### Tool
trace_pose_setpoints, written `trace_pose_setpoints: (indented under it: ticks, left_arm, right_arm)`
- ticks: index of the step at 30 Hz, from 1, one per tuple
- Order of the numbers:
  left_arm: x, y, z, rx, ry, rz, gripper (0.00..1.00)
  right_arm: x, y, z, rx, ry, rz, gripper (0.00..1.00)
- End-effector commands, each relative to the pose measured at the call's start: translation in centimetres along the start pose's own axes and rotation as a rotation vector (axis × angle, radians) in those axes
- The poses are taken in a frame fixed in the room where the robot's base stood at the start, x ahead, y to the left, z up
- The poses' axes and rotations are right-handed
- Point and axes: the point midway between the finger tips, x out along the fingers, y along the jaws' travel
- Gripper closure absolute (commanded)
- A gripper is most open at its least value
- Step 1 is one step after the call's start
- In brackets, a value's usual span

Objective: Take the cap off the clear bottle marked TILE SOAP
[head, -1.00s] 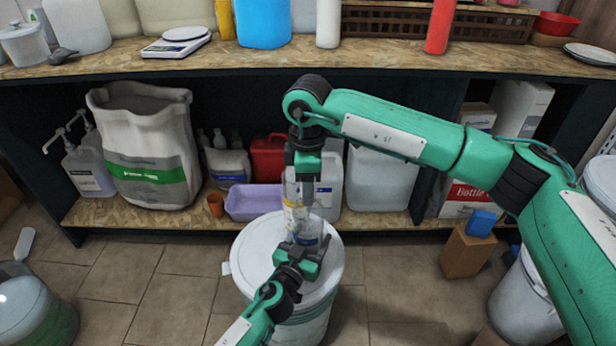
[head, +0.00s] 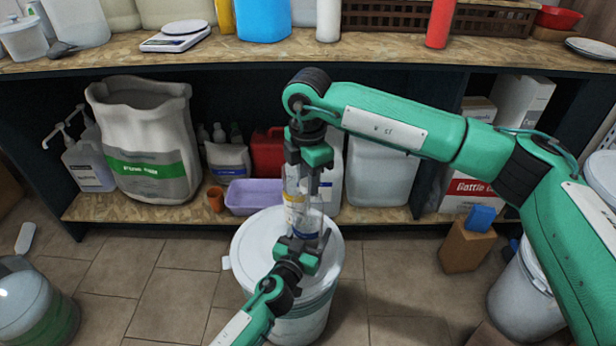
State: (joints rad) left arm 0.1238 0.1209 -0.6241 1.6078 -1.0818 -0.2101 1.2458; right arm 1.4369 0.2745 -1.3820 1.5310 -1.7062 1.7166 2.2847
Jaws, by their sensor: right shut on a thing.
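The clear bottle (head: 294,205) stands upright over the white drum's lid (head: 262,236). It has a white and yellow label and a blue band low down; its lettering is too small to read. My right gripper (head: 312,180) points down from above, shut around the bottle's top, where the cap is. The cap itself is hidden by the fingers. My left gripper (head: 303,243) comes from the front, its fingers at the bottle's lower part. I cannot tell whether they press on it.
A shelf unit stands behind, with a lilac tray (head: 251,193), a red can (head: 267,153) and a large white sack (head: 148,150) on its lower board. A cardboard box (head: 464,252) stands on the floor at right.

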Motion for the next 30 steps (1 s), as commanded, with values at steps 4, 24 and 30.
trace_pose_setpoints:
  ticks: [4,24,30]
  left_arm:
    - [-0.02,0.05,0.01,0.001,0.000,0.001,0.98]
    - [-0.02,0.06,0.01,0.001,0.000,0.001,0.98]
    - [-0.02,0.07,0.02,0.001,0.000,0.001,0.98]
  right_arm:
    - [-0.08,0.05,0.08,-0.232,-0.002,0.001,0.98]
    - [-0.13,0.09,0.05,-1.315,-0.002,0.000,0.98]
    - [-0.16,0.09,0.03,-1.638,-0.002,0.000,0.98]
